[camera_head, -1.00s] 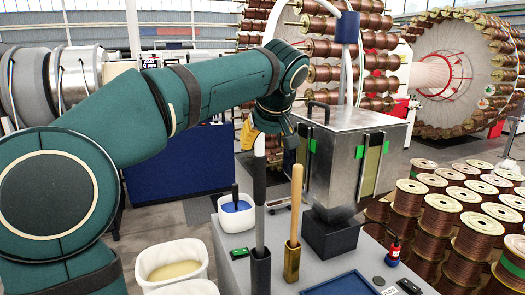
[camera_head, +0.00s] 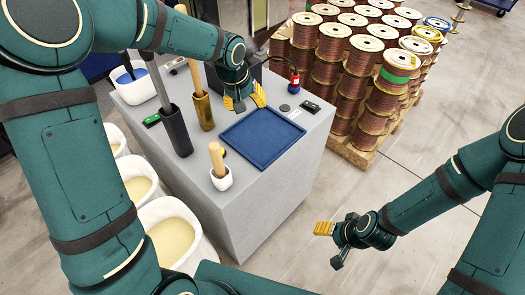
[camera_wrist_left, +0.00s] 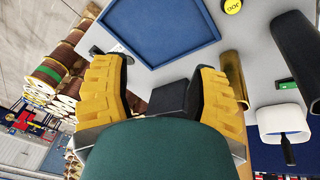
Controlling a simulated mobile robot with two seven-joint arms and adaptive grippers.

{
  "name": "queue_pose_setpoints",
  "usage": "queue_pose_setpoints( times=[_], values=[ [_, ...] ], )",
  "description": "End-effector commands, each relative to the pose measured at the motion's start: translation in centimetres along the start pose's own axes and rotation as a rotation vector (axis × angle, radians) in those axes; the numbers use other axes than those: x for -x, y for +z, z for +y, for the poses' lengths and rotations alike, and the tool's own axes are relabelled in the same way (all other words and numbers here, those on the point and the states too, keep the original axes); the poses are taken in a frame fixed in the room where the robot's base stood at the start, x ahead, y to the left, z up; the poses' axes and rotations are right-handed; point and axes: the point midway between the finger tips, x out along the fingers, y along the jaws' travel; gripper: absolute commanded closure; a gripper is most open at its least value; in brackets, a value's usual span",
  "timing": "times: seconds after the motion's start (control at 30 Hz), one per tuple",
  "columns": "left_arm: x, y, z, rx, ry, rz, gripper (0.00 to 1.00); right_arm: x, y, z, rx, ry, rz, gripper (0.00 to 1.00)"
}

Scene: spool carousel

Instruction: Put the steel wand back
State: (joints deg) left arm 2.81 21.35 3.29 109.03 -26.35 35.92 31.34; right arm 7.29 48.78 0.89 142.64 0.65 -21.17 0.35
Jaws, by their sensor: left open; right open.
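A grey rod (camera_head: 161,82) with a dark upper part, which looks like the steel wand, stands slightly tilted in a dark holder (camera_head: 176,131); my arm hides part of it. The dark holder also shows in the left wrist view (camera_wrist_left: 297,50). My left gripper (camera_head: 243,100) is open and empty, low over the table behind the blue tray (camera_head: 262,138). The tray is empty; it also shows in the left wrist view (camera_wrist_left: 160,55). A black block (camera_wrist_left: 175,97) shows between the fingers. My right gripper (camera_head: 330,244) is open and empty, right of the table.
A brass holder (camera_head: 204,112) with a wooden rod stands right of the dark holder. A white cup (camera_head: 221,179) with a wooden handle stands at the front.

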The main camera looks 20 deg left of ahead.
Motion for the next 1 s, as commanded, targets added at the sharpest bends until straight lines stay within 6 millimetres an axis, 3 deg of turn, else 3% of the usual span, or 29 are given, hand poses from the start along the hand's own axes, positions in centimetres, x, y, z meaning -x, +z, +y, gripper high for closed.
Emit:
queue_pose_setpoints(
  times=[0.03, 0.1, 0.2, 0.3, 0.43, 0.6, 1.0],
  values=[
    [-4.3, 3.2, 1.1, -0.028, 0.053, -0.055, 0.41, 0.0, 0.0, 0.0, 0.000, 0.000, 0.000, 0.34],
    [-8.9, 7.5, 2.3, -0.051, 0.128, -0.099, 0.41, 0.0, 0.0, 0.0, 0.000, 0.000, 0.000, 0.34],
    [-14.0, 14.0, 3.3, -0.060, 0.203, -0.138, 0.41, 0.0, 0.0, 0.0, 0.000, 0.000, 0.000, 0.34],
    [-17.0, 19.7, 3.2, -0.052, 0.234, -0.156, 0.41, 0.0, 0.0, 0.0, 0.000, 0.000, 0.000, 0.34],
    [-18.8, 25.0, 2.5, -0.047, 0.228, -0.162, 0.41, 0.0, 0.0, 0.0, 0.000, 0.000, 0.000, 0.34],
    [-19.4, 27.8, 1.7, -0.047, 0.209, -0.157, 0.41, 0.0, 0.0, 0.0, 0.000, 0.000, 0.000, 0.34],
    [-19.4, 27.8, 1.7, -0.048, 0.208, -0.153, 0.41, -0.1, 0.0, 0.0, 0.000, 0.000, -0.001, 0.34]
  ],
)
